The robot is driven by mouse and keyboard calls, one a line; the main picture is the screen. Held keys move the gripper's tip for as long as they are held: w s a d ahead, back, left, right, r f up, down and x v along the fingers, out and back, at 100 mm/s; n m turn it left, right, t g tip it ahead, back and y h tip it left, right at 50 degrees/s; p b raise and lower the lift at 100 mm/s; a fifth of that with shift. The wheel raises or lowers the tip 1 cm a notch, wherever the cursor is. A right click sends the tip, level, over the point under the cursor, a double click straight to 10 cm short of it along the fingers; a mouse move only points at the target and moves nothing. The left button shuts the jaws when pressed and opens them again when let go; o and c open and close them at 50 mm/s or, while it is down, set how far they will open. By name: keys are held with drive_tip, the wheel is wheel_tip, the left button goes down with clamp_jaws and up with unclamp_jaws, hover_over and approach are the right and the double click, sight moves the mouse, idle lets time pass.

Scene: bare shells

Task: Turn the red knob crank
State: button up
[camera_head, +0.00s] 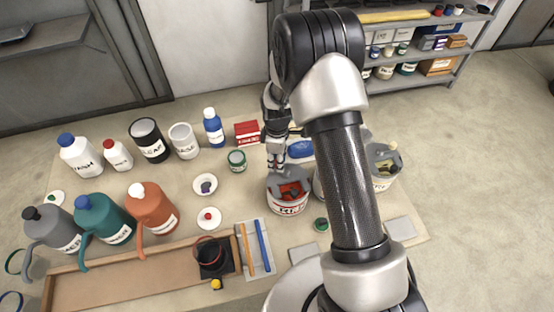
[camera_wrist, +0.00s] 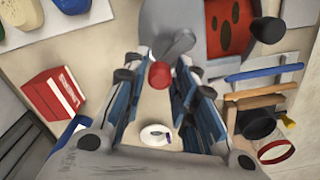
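The red knob (camera_wrist: 159,75) sits at the end of a short grey crank arm (camera_wrist: 180,43) in the wrist view. The crank joins a grey body (camera_wrist: 165,17) with a red face beside it. My gripper (camera_wrist: 160,82) is open, with one blue-padded finger on each side of the knob. A gap shows on both sides, and I cannot tell how far the knob is in depth. In the head view my gripper (camera_head: 276,164) points down just above a grey-topped can (camera_head: 287,208) with red inside. I cannot make out the knob there.
A red box (camera_head: 247,132) and a green jar (camera_head: 237,160) stand left of my gripper. White dishes (camera_head: 205,185) lie nearby. Another grey-topped can (camera_head: 383,172) stands to the right. Bottles and jugs (camera_head: 153,208) fill the table's left. A wooden tray (camera_head: 130,302) runs along the front.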

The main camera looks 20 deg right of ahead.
clamp_jaws()
drive_tip(key=shift+d, duration=0.1)
